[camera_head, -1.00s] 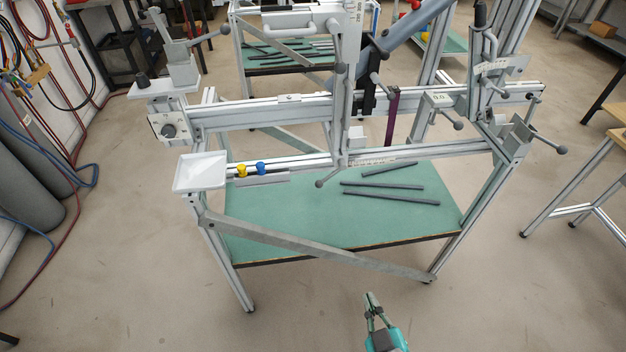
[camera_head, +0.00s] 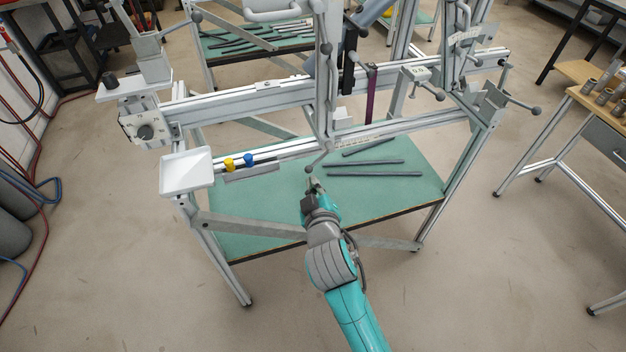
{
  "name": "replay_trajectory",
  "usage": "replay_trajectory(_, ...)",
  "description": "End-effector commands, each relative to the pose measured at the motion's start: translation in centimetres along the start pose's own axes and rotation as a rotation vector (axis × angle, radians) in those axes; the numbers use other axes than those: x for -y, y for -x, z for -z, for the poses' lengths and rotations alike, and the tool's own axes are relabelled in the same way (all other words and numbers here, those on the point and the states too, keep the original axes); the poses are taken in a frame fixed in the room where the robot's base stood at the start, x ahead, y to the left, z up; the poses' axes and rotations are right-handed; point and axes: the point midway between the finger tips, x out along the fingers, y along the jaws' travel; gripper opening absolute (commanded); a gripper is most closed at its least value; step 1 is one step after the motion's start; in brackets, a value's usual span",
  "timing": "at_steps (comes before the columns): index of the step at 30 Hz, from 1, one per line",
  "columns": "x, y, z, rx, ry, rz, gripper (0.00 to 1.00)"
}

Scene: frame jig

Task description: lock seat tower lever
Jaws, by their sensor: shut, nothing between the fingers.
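The frame jig has an upright tower (camera_head: 326,90) at the middle of its long beam, which I take for the seat tower. A short lever with a grey ball knob (camera_head: 310,169) sticks out at the tower's foot, towards the front and left. My gripper (camera_head: 313,184) is shut and empty, with its tips just below and very near this knob. I cannot tell whether they touch it. More ball-ended levers show higher on this tower and on the right tower (camera_head: 458,60).
A white tray (camera_head: 187,171) is fixed at the jig's left end, beside a yellow (camera_head: 229,164) and a blue (camera_head: 248,159) piece on the rail. Several dark tubes (camera_head: 374,174) lie on the green lower shelf (camera_head: 260,215). A wooden workbench (camera_head: 577,90) stands right, with clear floor between.

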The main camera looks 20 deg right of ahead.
Motion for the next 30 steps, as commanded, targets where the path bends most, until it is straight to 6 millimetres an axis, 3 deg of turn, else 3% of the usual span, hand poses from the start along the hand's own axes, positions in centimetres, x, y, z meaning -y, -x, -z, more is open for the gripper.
replay_trajectory(14, -0.1, -8.7, 0.0, 0.0, 0.0, -0.001, 0.0)
replay_trajectory(15, 0.0, -9.1, -0.7, 0.003, 0.0, 0.0, 0.0)
replay_trajectory(22, 0.0, -10.9, -2.5, 0.001, 0.0, 0.0, 0.0)
replay_trajectory(30, 0.0, -11.3, -2.9, -0.001, -0.001, 0.0, 0.0)
